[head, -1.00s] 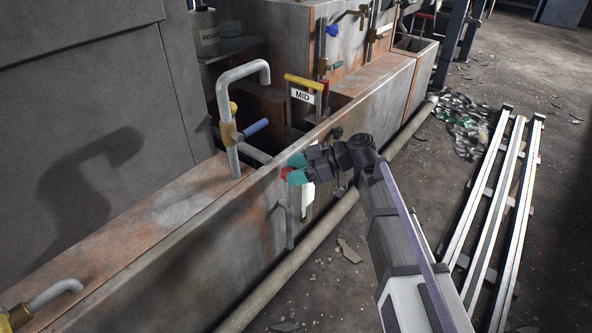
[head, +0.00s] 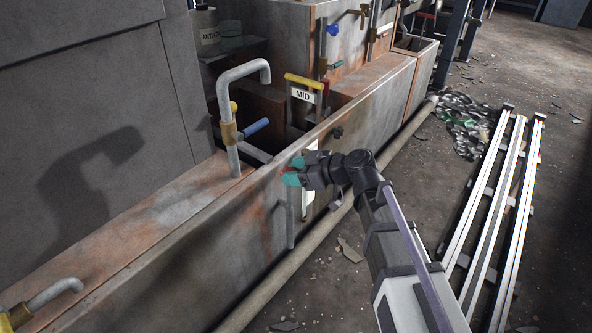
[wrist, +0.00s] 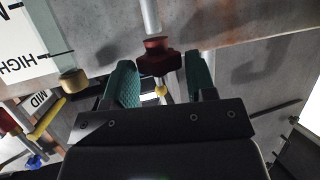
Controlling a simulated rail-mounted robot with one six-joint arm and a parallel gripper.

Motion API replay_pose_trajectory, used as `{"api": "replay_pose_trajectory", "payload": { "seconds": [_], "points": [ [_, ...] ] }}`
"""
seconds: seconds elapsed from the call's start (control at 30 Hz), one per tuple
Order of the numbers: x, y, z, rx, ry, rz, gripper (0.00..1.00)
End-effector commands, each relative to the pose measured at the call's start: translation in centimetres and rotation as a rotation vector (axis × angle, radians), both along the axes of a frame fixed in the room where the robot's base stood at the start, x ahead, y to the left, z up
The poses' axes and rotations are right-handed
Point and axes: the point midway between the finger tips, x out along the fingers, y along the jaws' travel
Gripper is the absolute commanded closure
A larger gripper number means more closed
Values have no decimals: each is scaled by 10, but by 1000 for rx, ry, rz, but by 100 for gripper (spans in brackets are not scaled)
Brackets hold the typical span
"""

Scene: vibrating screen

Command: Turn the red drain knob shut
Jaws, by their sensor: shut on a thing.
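The red drain knob (wrist: 157,58) sits at the end of a grey pipe (wrist: 151,16) in the wrist view, between the teal fingers of my gripper (wrist: 162,82). My gripper is shut on the knob, with one finger on each side. In the head view my gripper (head: 291,171) is at the outer side of the long metal trough (head: 215,240), and only a sliver of red shows between its fingertips. The rest of the knob is hidden there by the fingers. The exact turn angle of the knob cannot be told.
A blue-handled valve (head: 256,126) and a yellow handle (head: 304,81) with a MID sign (head: 302,95) stand behind the trough wall. A pipe (head: 270,285) runs along the floor by the trough. Long metal rails (head: 495,190) lie at the right.

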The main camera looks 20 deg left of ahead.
Motion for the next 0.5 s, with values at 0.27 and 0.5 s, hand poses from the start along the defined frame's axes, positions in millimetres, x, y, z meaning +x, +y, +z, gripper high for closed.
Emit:
{"api": "replay_pose_trajectory", "payload": {
  "seconds": [0.27, 0.5],
  "points": [
    [-6, 0, 0, -1, 0, -179, 73],
    [-6, 1, 0, -1, -1, -266, 73]
  ]
}}
